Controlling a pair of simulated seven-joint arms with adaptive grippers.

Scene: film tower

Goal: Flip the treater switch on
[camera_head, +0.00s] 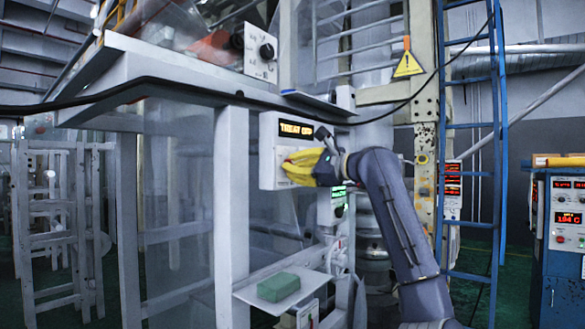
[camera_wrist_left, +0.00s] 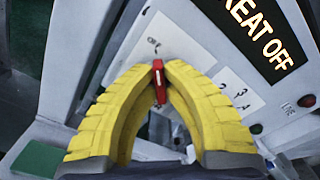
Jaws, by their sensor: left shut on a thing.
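The treater box (camera_head: 268,150) is a pale panel on the machine frame in the head view, with a lit display (camera_head: 297,129) on top. In the left wrist view the display (camera_wrist_left: 262,30) reads "TREAT OFF". The treater switch is a red lever (camera_wrist_left: 159,88) on the panel face. My left gripper (camera_head: 287,167) is at the box front, its yellow fingers closed. In the wrist view its fingertips (camera_wrist_left: 161,68) meet around the red lever, one on each side. In the head view the fingers hide the switch. My right gripper is not in view.
A green block (camera_head: 279,287) lies on a small shelf below the box. A dark cable (camera_head: 190,88) runs across above. A blue ladder (camera_head: 500,130) and a blue control cabinet (camera_head: 566,230) stand at the right. The wrist view shows a dial with numbers (camera_wrist_left: 238,95) beside the switch.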

